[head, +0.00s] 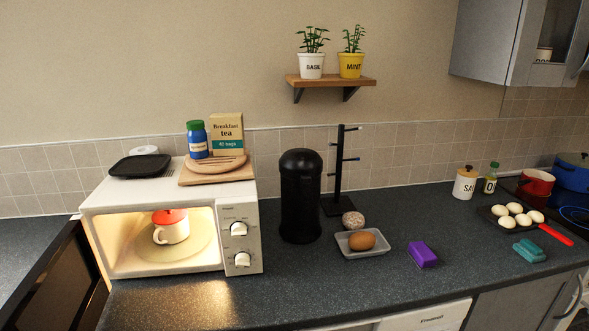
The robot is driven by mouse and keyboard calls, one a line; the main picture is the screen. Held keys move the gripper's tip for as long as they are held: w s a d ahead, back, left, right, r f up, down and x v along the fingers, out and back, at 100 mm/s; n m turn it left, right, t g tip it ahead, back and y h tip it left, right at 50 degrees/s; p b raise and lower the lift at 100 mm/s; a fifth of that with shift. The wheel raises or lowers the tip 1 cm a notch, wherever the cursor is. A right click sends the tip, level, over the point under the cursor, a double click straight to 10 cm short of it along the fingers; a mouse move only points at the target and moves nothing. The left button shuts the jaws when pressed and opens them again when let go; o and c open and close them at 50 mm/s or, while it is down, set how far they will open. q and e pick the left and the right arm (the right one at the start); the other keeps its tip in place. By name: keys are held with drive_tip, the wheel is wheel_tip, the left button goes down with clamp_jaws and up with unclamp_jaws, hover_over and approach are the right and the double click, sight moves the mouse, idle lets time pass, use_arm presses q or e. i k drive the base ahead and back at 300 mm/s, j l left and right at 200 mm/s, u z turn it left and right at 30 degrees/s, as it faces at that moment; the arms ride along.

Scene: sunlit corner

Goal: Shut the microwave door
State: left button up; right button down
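The white microwave (241,217) stands on the dark counter at the left in the head view. Its door (62,272) is open, swung out from the left side toward the front left; it shows as a dark panel with a light edge, cut off by the bottom of the picture. The lit cavity is exposed. Inside, a white mug (172,233) with a red top sits on the round turntable (200,247). Neither of my grippers is in view.
On the microwave are a black tray (140,165), wooden boards (217,173), a blue jar (197,140) and a tea box (228,133). A black canister (300,196) stands to its right. The counter (200,303) before the microwave is clear.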

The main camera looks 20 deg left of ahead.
sight(69, 287)
drive_tip(key=k+j+u, duration=0.25)
drive_tip(key=j, duration=1.05)
drive_tip(key=j+u, duration=0.3)
drive_tip(key=j, duration=1)
